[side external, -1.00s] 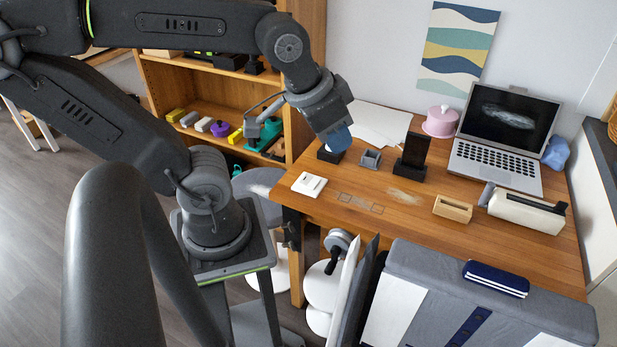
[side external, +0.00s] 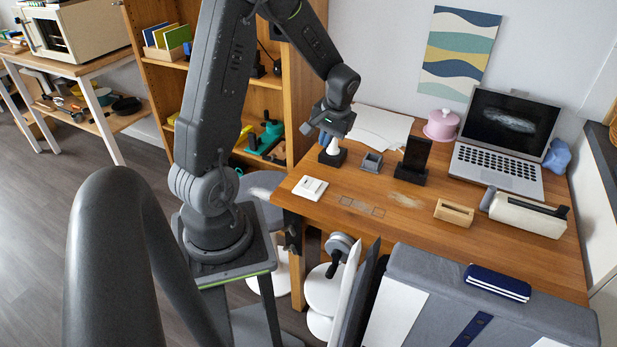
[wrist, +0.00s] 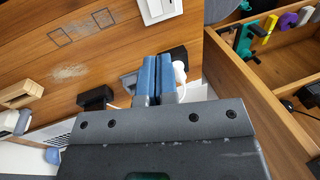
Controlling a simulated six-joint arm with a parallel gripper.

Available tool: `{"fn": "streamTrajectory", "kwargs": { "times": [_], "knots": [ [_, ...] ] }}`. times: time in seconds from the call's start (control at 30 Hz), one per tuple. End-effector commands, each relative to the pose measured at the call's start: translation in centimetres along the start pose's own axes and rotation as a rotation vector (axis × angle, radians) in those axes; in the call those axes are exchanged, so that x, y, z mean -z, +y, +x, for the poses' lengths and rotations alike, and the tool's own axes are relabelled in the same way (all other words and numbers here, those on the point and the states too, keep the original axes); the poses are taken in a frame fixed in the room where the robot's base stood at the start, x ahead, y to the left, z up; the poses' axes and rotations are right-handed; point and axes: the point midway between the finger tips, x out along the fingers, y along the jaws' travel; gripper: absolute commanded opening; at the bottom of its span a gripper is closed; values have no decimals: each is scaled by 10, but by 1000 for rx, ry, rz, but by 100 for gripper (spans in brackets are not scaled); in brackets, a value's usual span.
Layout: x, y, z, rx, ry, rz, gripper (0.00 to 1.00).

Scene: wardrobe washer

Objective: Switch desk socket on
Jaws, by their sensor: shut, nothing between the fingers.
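The desk socket (side external: 310,188) is a white plate with a switch, lying near the left front edge of the wooden desk. It also shows at the top of the wrist view (wrist: 160,9), cut off by the frame edge. I cannot tell its switch position. My gripper (side external: 324,137) is above the desk's back left part, behind and above the socket and apart from it. Its blue fingers (wrist: 155,78) are shut together and empty in the wrist view.
A white object on a black stand (side external: 331,158) is close by my fingers. A small grey holder (side external: 371,161), a black phone stand (side external: 411,160) and a laptop (side external: 503,140) stand to the right. A shelf unit (side external: 297,95) is at left. Desk space right of the socket is clear.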

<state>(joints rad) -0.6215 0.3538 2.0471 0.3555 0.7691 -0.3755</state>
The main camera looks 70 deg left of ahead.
Motion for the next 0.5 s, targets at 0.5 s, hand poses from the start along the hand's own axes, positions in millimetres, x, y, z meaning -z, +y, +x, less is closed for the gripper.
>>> {"fn": "streamTrajectory", "kwargs": {
  "times": [0.5],
  "knots": [
    [7,-14,29,20,-44,-44,0]
  ]
}}
